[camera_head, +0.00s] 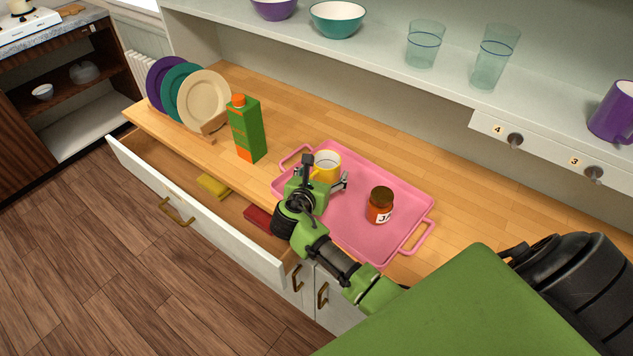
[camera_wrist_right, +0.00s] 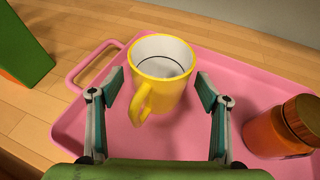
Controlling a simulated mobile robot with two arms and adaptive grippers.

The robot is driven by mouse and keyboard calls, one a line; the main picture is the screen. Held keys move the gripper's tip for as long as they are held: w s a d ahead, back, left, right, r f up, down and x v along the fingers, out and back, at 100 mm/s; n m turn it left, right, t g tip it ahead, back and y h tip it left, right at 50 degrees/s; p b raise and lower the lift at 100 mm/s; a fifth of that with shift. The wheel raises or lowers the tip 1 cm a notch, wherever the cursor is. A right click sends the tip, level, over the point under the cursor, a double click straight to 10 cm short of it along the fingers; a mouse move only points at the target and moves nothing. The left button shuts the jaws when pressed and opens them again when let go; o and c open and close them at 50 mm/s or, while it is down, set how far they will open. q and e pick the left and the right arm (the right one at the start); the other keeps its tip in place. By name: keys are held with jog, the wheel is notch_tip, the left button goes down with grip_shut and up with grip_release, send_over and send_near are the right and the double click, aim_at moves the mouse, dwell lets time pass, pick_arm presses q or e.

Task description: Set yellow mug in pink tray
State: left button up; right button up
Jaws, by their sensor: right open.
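The yellow mug (camera_head: 327,165) with a white inside stands upright in the pink tray (camera_head: 357,240), toward its far left part. In the right wrist view the yellow mug (camera_wrist_right: 160,80) has its handle turned toward my gripper, and the pink tray (camera_wrist_right: 215,65) spreads beneath it. My right gripper (camera_head: 326,181) is open at the near side of the mug. In the wrist view its two fingers (camera_wrist_right: 160,90) stand apart to the left and right of the mug, with visible gaps, not pressed on it. My left gripper is out of view.
An orange jar (camera_head: 380,205) with a brown lid stands in the tray, right of the mug. A green carton (camera_head: 246,130) stands left of the tray. Plates (camera_head: 204,98) stand in a rack farther left. Below the counter, an open drawer (camera_head: 200,222) holds yellow and red items.

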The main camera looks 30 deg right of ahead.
jog(key=v, duration=1)
jog(key=shift+b, duration=0.45)
jog(key=shift+s+a, duration=0.1)
